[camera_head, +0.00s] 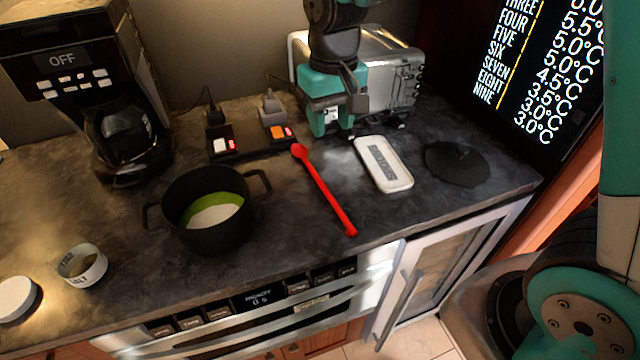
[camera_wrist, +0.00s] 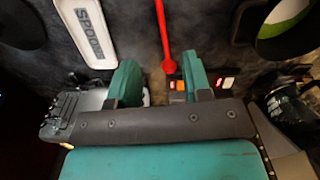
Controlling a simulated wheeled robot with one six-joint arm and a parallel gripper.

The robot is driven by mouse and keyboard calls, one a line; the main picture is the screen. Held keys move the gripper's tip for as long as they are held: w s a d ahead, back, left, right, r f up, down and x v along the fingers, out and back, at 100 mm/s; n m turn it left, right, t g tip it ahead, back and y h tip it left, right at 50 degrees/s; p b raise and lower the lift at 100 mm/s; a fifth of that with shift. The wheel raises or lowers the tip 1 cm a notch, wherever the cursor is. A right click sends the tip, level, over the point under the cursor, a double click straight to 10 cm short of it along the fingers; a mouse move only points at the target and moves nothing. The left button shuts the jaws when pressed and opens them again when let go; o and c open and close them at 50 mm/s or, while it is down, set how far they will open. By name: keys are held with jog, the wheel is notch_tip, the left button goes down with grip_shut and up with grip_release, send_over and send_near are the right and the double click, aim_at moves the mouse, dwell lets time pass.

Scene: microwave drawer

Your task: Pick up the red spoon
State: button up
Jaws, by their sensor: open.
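The red spoon (camera_head: 325,191) lies on the dark countertop, with its round bowl toward the back and its handle running to the front right. In the wrist view the spoon (camera_wrist: 162,28) points down the picture, and its bowl shows between my two finger tips, nearer the right one. My gripper (camera_head: 335,125) has teal fingers and is open and empty at the back of the counter, behind and a little right of the bowl. It also shows in the wrist view (camera_wrist: 160,72). I cannot tell its exact height over the counter.
A white tray marked for spoons (camera_head: 384,163) lies right of the spoon. A black pot (camera_head: 200,236) stands to its left. Behind are a power strip with plugs (camera_head: 240,150) and a silver toaster (camera_head: 395,75). A black round mat (camera_head: 457,164) lies at the right.

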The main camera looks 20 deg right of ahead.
jog(key=p, duration=0.2)
send_over(328, 192)
notch_tip(328, 192, down, 12)
jog(key=shift+s+d, duration=0.1)
jog(key=shift+f+p, duration=1.05)
jog(key=shift+f, duration=1.75)
grip_shut()
